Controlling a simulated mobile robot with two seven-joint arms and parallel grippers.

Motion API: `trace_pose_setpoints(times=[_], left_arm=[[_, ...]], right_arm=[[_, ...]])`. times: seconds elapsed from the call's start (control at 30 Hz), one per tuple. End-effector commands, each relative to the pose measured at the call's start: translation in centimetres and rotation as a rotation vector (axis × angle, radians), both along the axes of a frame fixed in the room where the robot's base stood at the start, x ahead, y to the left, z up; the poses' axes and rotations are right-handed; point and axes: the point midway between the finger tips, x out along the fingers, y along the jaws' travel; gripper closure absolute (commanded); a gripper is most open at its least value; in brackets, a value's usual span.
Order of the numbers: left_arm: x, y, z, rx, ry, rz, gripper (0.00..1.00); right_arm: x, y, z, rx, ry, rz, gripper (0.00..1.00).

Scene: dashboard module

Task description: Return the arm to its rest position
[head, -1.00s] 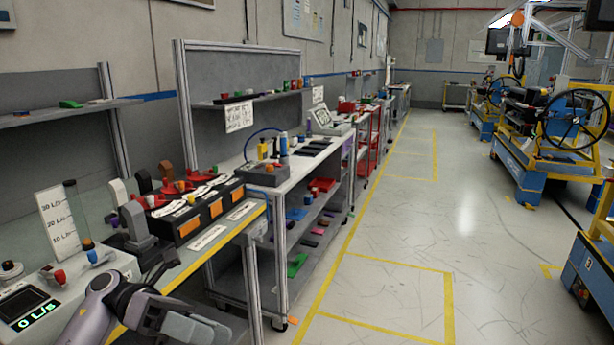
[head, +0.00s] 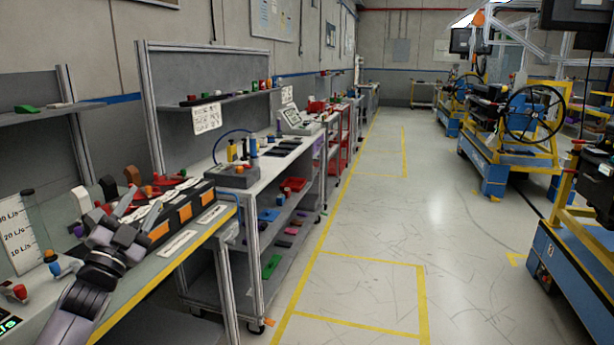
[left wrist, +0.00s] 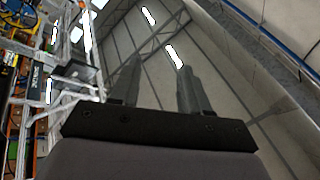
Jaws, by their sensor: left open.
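My left arm reaches in from the lower left of the head view. Its gripper (head: 140,206) points away and up over the left workbench (head: 150,278), in front of the row of black boxes with orange fronts. In the left wrist view the two fingers of the left gripper (left wrist: 158,64) stand apart with nothing between them. Behind them that view shows ceiling beams and lamps, so the fingers point upward. My right gripper is in neither view.
The black boxes with orange fronts (head: 180,213) stand on the workbench beside my arm. A grey trolley (head: 285,165) with loaded shelves stands beyond. Blue and yellow carts (head: 505,150) stand at the right. The floor aisle (head: 400,230) between is clear.

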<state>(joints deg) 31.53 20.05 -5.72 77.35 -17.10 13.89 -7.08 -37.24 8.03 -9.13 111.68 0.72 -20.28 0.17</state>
Motion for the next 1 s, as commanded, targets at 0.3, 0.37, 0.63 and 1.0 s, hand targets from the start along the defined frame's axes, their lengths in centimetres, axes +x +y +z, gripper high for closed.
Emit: trace_pose_setpoints(times=[0.3, 0.37, 0.63, 1.0], left_arm=[[2.4, 4.6, -7.3, -0.401, 0.419, 0.129, 0.54], [2.5, 4.9, -8.7, -0.461, 0.49, 0.145, 0.54], [-2.4, 1.0, -19.6, -0.496, 0.67, 0.118, 0.54], [-15.9, -5.8, -34.1, -0.544, 0.923, 0.061, 0.54]], right_arm=[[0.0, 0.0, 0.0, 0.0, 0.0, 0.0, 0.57], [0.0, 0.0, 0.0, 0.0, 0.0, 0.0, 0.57], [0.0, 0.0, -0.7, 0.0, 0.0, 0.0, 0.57], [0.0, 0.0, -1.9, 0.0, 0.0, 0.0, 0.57]])
